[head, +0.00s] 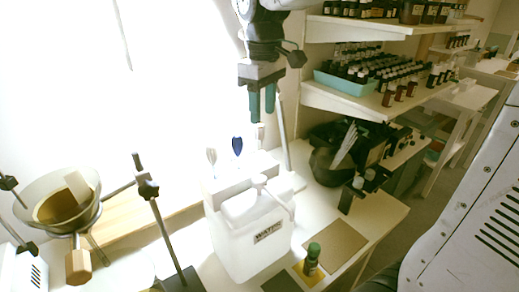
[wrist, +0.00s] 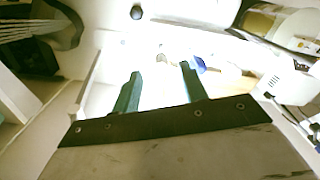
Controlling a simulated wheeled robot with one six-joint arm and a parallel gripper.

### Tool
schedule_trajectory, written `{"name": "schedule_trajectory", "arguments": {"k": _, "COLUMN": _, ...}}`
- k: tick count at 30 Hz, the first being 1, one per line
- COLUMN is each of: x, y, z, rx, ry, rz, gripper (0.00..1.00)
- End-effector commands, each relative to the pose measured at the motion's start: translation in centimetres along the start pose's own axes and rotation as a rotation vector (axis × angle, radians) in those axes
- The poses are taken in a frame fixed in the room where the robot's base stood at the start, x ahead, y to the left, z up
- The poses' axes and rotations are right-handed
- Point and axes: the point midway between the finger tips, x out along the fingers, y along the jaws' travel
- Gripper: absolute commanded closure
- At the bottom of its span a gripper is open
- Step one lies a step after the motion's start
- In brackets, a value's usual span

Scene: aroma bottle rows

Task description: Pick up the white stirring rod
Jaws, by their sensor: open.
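My gripper (head: 262,103) hangs above the bench, its two green fingers pointing down, apart and empty. In the wrist view my gripper (wrist: 158,80) has a clear gap between its fingers. Behind the white water container, a pale spoon-like head (head: 211,157) stands upright beside a dark blue one (head: 237,146) and another pale one (head: 260,133). One of the pale ones may be the white stirring rod; I cannot tell which. In the wrist view a small pale head (wrist: 161,57) shows beyond the fingertips, with a blue one (wrist: 200,66) to its right. Their lower parts are washed out or hidden.
The white water container (head: 250,240) stands below my gripper. A thin grey upright rod (head: 282,130) is close to its right. Shelves of bottles (head: 365,72) are to the right. A stand with a funnel-like bowl (head: 62,203) is at the left. A green-capped bottle (head: 312,260) stands in front.

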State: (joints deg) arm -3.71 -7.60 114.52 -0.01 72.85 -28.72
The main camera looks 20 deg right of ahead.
Motion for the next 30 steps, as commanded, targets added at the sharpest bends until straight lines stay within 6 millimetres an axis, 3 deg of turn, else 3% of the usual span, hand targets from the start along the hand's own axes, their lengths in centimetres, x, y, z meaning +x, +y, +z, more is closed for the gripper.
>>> {"name": "schedule_trajectory", "arguments": {"k": 4, "x": 0.8, "y": 0.3, "z": -1.0, "rx": -0.025, "ry": -0.005, "rz": -0.003, "gripper": 0.57}}
{"name": "schedule_trajectory", "arguments": {"k": 19, "x": 7.2, "y": 0.0, "z": -0.9, "rx": -0.025, "ry": -0.006, "rz": -0.004, "gripper": 0.57}}
{"name": "schedule_trajectory", "arguments": {"k": 28, "x": 7.9, "y": 0.0, "z": -0.9, "rx": -0.024, "ry": -0.003, "rz": -0.002, "gripper": 0.57}}
{"name": "schedule_trajectory", "arguments": {"k": 29, "x": 7.9, "y": 0.0, "z": -0.9, "rx": -0.024, "ry": -0.003, "rz": -0.002, "gripper": 0.60}}
{"name": "schedule_trajectory", "arguments": {"k": 30, "x": 7.9, "y": 0.0, "z": -0.9, "rx": -0.024, "ry": -0.003, "rz": -0.002, "gripper": 0.71}}
